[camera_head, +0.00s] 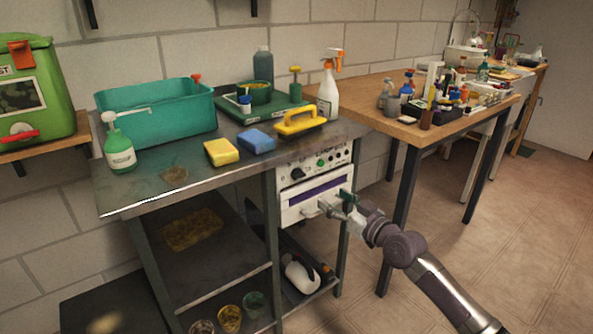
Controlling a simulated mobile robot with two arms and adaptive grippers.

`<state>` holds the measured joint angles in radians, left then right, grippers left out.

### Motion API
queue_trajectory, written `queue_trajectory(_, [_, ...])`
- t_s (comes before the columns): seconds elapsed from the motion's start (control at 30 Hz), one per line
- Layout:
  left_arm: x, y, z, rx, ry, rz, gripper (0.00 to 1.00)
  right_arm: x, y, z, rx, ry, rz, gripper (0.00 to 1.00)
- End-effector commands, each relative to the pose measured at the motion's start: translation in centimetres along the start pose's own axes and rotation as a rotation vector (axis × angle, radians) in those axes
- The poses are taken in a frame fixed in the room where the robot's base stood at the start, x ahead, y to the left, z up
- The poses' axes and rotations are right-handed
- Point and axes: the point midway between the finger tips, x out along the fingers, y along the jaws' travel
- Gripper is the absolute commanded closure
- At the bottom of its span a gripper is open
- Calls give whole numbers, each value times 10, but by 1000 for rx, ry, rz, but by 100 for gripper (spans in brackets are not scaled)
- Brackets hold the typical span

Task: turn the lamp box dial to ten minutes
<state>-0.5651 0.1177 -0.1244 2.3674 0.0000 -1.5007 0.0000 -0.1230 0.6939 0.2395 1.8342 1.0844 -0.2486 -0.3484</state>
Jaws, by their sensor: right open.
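The lamp box (285,215) is a white unit set under the right end of the metal bench. Its upper panel has a black dial (298,174) at the left and several small knobs or lights to the right. The dial's markings are too small to read. My right gripper (330,204) is open and empty, in front of the box's lower front, below and to the right of the dial. It appears to overlap the front of the box; I cannot tell whether it touches. My left gripper is not in view.
The metal bench (150,190) holds a teal bin (165,115), a green pump bottle (118,148), sponges and a yellow-handled brush (298,124). A cluttered wooden table (385,117) stands to the right. A white and dark object (298,275) lies below the box. Floor at right is clear.

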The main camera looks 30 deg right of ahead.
Motion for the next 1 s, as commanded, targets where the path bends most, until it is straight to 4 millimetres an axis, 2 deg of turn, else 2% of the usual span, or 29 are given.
queue_trajectory(0.17, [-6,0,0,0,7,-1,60,34,0,-1,3,6,1,35])
queue_trajectory(0.37, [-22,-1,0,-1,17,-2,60,76,-1,-2,2,6,-1,35])
queue_trajectory(0.5, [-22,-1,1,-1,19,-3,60,101,-2,-1,2,5,-2,35])
queue_trajectory(0.7, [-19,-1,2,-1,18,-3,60,122,-2,0,0,4,-1,35])
queue_trajectory(1.0, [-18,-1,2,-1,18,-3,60,126,-2,-1,-1,2,-1,35])
